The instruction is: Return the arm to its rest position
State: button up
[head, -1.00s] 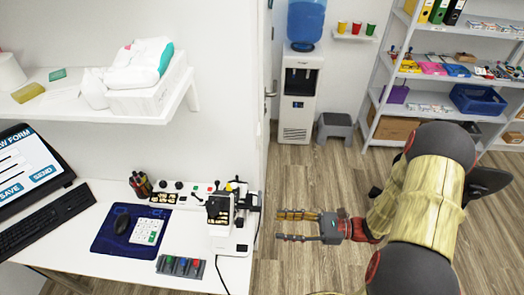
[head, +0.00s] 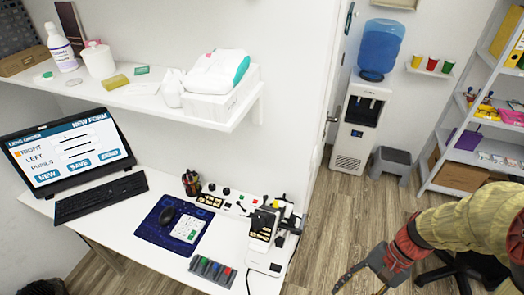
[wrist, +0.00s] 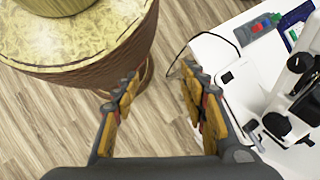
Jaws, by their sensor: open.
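My arm (head: 470,222) enters from the right edge in the head view, over the floor to the right of the desk (head: 150,225). My gripper (head: 352,285) hangs at its end near the bottom edge, clear of the desk. In the wrist view my gripper (wrist: 160,85) is open, its two fingers apart with only floor and part of my own body behind the gap. Nothing is held. The lower part of the gripper is cut off in the head view.
A white eye-test device (head: 262,235) stands at the desk's right end; it also shows at the right of the wrist view (wrist: 290,95). A water dispenser (head: 358,125), a grey step stool (head: 392,162) and a shelf unit (head: 450,160) stand behind.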

jog(key=w+d+r+n+t+h, duration=0.1)
jog(key=w+r+n+t+h, duration=0.15)
jog(key=r, duration=0.35)
jog(key=w+r+n+t+h, duration=0.1)
jog(key=r+n+t+h, duration=0.15)
jog(key=r, duration=0.25)
jog(key=a+r+n+t, duration=0.3)
jog(key=a+r+n, duration=0.1)
jog(key=r, duration=0.6)
jog(key=shift+a+r+h+b, duration=0.2)
jog(key=shift+a+h+b, duration=0.1)
jog(key=shift+a, duration=0.55)
jog(key=shift+s, duration=0.1)
jog(key=shift+c, duration=0.3)
dwell(0.6)
